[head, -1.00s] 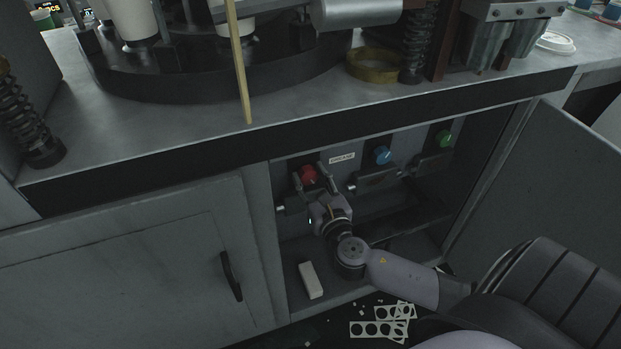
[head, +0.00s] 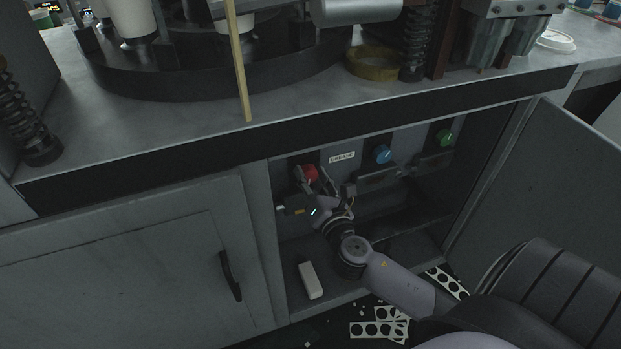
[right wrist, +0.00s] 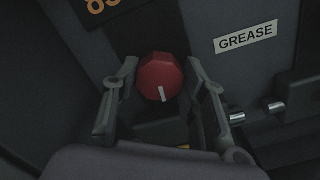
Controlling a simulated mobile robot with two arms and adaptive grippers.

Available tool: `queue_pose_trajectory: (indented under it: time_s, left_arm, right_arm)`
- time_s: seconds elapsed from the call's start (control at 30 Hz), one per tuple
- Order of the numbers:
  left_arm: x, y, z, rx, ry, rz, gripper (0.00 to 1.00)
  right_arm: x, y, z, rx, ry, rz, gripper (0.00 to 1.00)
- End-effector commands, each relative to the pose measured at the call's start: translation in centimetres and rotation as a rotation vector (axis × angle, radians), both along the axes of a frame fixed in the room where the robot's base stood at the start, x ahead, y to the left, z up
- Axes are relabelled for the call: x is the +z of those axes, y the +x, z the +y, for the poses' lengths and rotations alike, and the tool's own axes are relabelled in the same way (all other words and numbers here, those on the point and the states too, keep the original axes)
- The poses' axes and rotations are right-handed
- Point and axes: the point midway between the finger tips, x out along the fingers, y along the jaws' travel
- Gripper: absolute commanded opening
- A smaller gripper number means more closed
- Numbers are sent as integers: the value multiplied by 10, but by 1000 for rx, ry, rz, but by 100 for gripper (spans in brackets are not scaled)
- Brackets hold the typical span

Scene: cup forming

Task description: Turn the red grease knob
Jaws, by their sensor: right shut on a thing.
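The red grease knob (head: 310,171) sits on the back panel inside the open cabinet, at the left of a row of knobs. My right gripper (head: 311,176) reaches in from below with a finger on either side of it and is shut on it. In the right wrist view the red knob (right wrist: 158,78) lies between the two fingers (right wrist: 157,80), and its white pointer mark points down, slightly right. A white GREASE label (right wrist: 246,37) is to its right. My left gripper is not in view.
A blue knob (head: 382,154) and a green knob (head: 445,138) are to the right. Small brackets stick out below the knobs. The open door (head: 545,190) bounds the right side. A white block (head: 310,280) lies on the cabinet floor. Punched scraps (head: 378,329) lie below.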

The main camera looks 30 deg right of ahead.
Motion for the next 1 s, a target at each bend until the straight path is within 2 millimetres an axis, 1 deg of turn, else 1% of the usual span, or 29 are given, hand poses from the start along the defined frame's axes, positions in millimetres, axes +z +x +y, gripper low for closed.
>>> queue_pose_trajectory:
  time_s: [0.1,0.3,0.77,0.8,1.0]
  left_arm:
    - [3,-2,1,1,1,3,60]
    - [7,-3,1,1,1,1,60]
    - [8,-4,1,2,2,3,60]
    - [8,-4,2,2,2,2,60]
    - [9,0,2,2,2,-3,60]
  right_arm:
    - [-1,0,0,-1,56,-11,11]
    - [-1,0,0,0,107,-24,11]
    - [-1,0,0,0,122,-28,11]
    - [-1,0,0,0,121,-28,40]
    - [-1,0,0,0,121,-28,53]
